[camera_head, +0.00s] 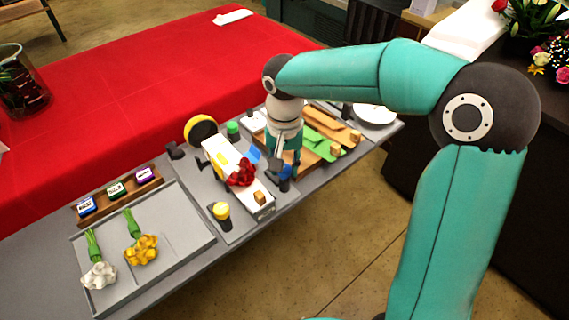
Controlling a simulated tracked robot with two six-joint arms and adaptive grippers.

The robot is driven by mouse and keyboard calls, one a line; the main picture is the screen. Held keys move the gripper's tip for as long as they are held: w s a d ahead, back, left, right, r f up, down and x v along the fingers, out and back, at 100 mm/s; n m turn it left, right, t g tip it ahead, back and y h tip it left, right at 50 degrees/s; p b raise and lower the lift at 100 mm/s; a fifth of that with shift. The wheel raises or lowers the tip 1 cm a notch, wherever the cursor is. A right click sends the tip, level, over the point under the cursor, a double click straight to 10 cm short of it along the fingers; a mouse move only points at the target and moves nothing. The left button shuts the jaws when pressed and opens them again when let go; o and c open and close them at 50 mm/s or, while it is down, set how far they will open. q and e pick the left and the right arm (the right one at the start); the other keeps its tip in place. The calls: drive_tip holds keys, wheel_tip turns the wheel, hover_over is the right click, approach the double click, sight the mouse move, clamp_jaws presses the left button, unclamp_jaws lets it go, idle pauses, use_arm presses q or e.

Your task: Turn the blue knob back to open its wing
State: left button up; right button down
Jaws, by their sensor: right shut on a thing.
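The blue knob (285,172) stands at the right side of the wrapping station on the grey table, and is partly hidden by my gripper. My right gripper (281,162) reaches down from above and is shut on the blue knob. A small flat blue piece (254,155) shows just left of the gripper; I cannot tell if it is the wing. A red flower (242,173) lies on the white station bed (256,196) left of the knob. My left gripper is out of view.
A yellow knob (221,210) and a green knob (233,129) stand nearby. A grey tray (180,262) with white and yellow flowers is at left. Wooden and green pieces (325,144) lie right of the gripper. A white plate (375,115) is at the far right end.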

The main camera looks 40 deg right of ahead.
sight(285, 167)
drive_tip(key=shift+r, duration=0.1)
drive_tip(key=c, duration=0.8)
unclamp_jaws()
wheel_tip(285, 167, up, 12)
